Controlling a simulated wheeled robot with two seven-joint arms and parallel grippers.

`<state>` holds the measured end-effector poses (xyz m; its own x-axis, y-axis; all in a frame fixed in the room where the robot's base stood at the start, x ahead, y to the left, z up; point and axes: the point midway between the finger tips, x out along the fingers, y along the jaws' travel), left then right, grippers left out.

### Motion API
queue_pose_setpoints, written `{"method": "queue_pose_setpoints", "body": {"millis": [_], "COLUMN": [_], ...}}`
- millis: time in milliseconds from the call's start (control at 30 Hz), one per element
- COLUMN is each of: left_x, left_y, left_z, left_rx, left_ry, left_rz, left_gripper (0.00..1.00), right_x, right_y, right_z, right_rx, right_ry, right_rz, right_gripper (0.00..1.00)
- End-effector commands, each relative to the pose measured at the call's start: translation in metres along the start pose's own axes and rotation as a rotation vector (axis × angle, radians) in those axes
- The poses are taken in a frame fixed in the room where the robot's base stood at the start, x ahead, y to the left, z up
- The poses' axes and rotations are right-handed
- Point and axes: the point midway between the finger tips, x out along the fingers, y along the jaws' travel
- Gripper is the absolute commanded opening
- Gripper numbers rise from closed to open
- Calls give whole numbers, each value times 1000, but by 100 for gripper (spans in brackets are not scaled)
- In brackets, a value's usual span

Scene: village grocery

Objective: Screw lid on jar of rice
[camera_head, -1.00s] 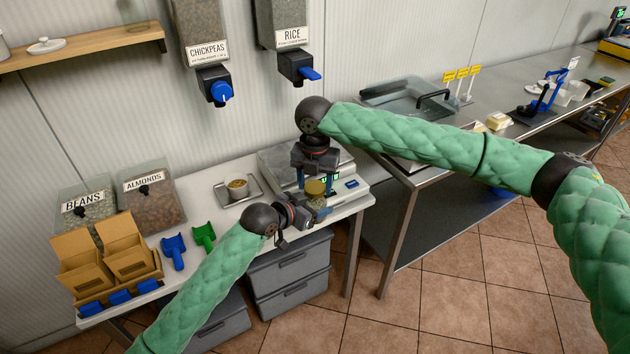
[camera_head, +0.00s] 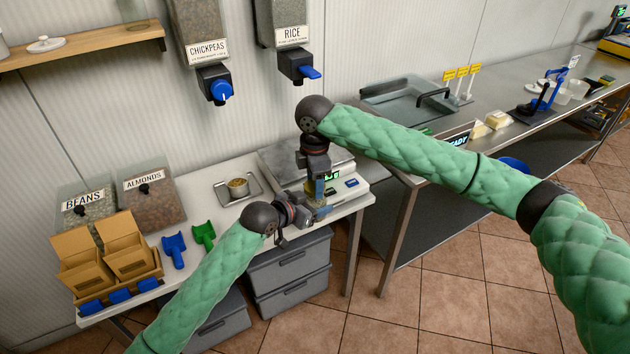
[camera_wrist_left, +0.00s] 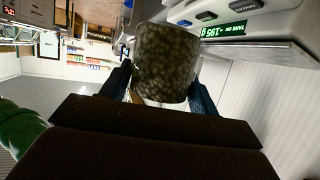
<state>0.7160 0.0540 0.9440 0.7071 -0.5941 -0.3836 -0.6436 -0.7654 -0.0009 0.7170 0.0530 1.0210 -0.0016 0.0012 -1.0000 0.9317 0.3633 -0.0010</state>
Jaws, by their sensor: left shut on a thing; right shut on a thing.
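The jar (camera_wrist_left: 163,62) fills the upper middle of the left wrist view. It is clear, with brownish-green grains inside. My left gripper (camera_head: 312,212) is shut on the jar (camera_head: 322,212), its blue fingers on either side, holding it in front of the scale. My right gripper (camera_head: 319,189) comes down from above and is shut on the gold lid (camera_head: 319,187) at the jar's top. The lid is mostly hidden by the fingers. I cannot tell how the lid sits on the rim.
The scale (camera_head: 347,182) is close behind the jar. A small tin (camera_head: 238,187) stands on a steel tray (camera_head: 222,192) to the left. Green (camera_head: 203,234) and blue (camera_head: 173,247) scoops lie near the front edge. Rice (camera_head: 291,38) and chickpeas (camera_head: 208,52) dispensers hang above.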

Motion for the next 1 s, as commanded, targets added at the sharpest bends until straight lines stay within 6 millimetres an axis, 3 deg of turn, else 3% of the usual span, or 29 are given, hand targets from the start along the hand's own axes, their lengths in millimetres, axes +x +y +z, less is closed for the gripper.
{"method": "queue_pose_setpoints", "body": {"millis": [300, 667, 700, 800, 1000], "left_x": [0, 0, 0, 0, 0], "left_y": [2, 2, 3, 2, 1], "left_z": [-1, -1, -1, -1, -1], "left_rx": [1, 1, 1, 0, 0], "left_ry": [1, 1, 1, 1, 1], "left_rz": [3, 4, 4, 3, 2], "left_gripper": [0, 0, 0, 0, 0], "right_x": [0, -1, -1, -1, 0], "right_y": [0, 1, 1, 0, 0], "right_z": [-1, -1, -1, -1, 0], "right_rx": [360, 401, 401, 400, 399], "right_ry": [1, 1, 1, 1, 0], "right_rz": [2, 3, 3, 3, 2], "right_gripper": [22, 22, 52, 71, 72]}}
